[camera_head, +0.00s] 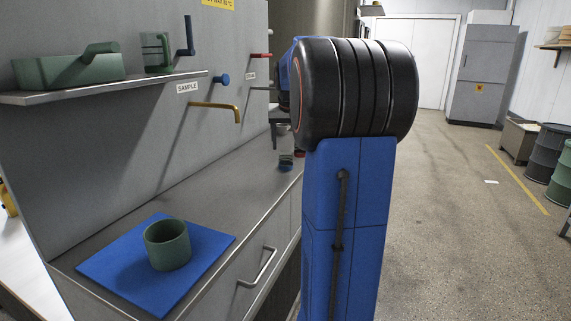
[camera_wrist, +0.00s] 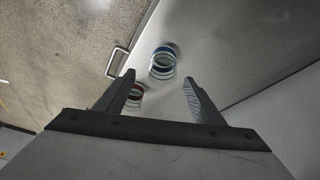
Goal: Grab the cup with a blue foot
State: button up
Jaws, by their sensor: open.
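The cup with a blue foot (camera_wrist: 162,62) shows in the wrist view as a small clear cup with a blue band, on the grey counter. In the head view my arm hides most of the gripper.
A green cup (camera_head: 167,246) stands on a blue mat (camera_head: 112,268) at the counter's near end. A wall shelf (camera_head: 130,88) holds green containers. A brass tap (camera_head: 216,107) sticks out of the wall. The counter (camera_head: 225,196) between mat and small cups is clear.

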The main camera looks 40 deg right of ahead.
aim_at(286, 161)
jog(key=shift+w+x, duration=0.2)
jog(key=shift+x, duration=1.65)
jog(key=shift+w+x, duration=0.2)
jog(key=shift+x, duration=1.6)
jog(key=shift+r, duration=0.1)
jog(key=c, duration=1.1)
